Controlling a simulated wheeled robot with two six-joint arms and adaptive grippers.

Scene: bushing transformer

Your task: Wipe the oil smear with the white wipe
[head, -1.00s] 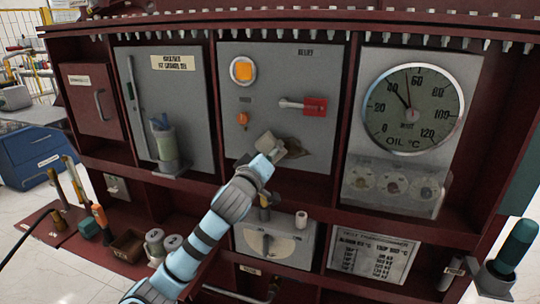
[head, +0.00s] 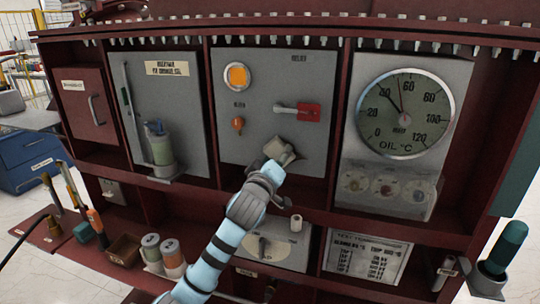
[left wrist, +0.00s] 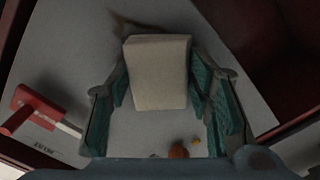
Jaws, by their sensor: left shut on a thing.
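The white wipe (head: 279,151), an off-white block-like pad, is held by my left gripper (head: 274,170) against or just in front of the lower part of the grey relay panel (head: 265,75). In the left wrist view the wipe (left wrist: 157,72) sits between the two teal finger pads of the gripper (left wrist: 158,88). The oil smear (left wrist: 126,23) shows there as a dark brownish patch beyond the wipe's far edge. In the head view the wipe and gripper hide most of the smear. I cannot tell whether the wipe touches the panel. My right gripper is not in view.
A red switch handle (head: 308,112) and an orange knob (head: 238,123) stick out of the same panel. A large oil dial (head: 405,112) is to the right, a green bottle (head: 160,148) to the left. A dark red shelf edge (head: 190,182) runs below.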

